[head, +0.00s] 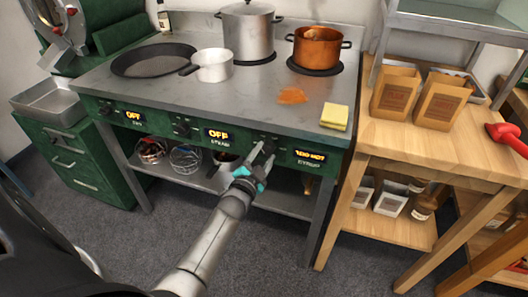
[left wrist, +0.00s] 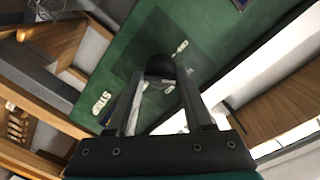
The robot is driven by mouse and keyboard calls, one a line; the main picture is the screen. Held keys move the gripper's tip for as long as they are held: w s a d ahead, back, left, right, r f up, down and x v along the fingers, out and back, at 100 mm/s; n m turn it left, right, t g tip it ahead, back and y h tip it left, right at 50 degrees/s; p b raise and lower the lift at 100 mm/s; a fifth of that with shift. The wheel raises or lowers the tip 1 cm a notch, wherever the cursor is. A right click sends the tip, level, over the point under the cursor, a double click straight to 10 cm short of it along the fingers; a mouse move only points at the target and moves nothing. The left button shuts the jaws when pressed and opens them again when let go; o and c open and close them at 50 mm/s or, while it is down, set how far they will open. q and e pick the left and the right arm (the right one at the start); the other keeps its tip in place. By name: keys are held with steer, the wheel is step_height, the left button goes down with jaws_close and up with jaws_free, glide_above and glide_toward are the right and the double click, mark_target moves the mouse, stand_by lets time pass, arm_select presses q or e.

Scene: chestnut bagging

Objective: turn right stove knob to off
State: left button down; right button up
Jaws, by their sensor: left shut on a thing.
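The right stove knob (left wrist: 160,68) is a dark round knob on the green front panel, between the fingertips of my left gripper in the left wrist view. In the head view my left gripper (head: 261,156) is at the panel below the stove's front edge, shut on this knob, and its fingers mostly hide it. The display (head: 310,156) to the right of it glows with text that seems to read "TOO HOT". The left display (head: 132,116) and the middle display (head: 217,135) both read "OFF". My right gripper is not in view.
On the stove (head: 200,105) stand a black pan (head: 153,60), a white saucepan (head: 214,66), a steel pot (head: 249,35) and a copper pot (head: 317,48). An orange spill (head: 292,96) and a yellow sponge (head: 335,116) lie near the front. A wooden table (head: 440,135) holds paper bags (head: 395,92).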

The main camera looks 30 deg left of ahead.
arm_select(q)
steer(key=n+p, duration=0.1)
steer(key=n, duration=0.3)
steer(key=shift+a+r, duration=0.1)
steer(key=shift+r, duration=0.1)
steer(key=n, duration=0.3)
steer(key=shift+n+t, duration=0.3)
steer(key=shift+n, duration=0.1)
steer(key=shift+a+f+n, duration=0.1)
steer(key=shift+n, duration=1.2)
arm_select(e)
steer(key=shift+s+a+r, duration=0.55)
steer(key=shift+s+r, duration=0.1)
arm_select(q)
steer(key=shift+n, duration=0.3)
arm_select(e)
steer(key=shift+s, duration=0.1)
arm_select(q)
steer(key=shift+c, duration=1.7)
jaws_free()
steer(key=shift+f, duration=0.1)
steer(key=shift+h, duration=0.3)
steer(key=shift+s+f, duration=0.1)
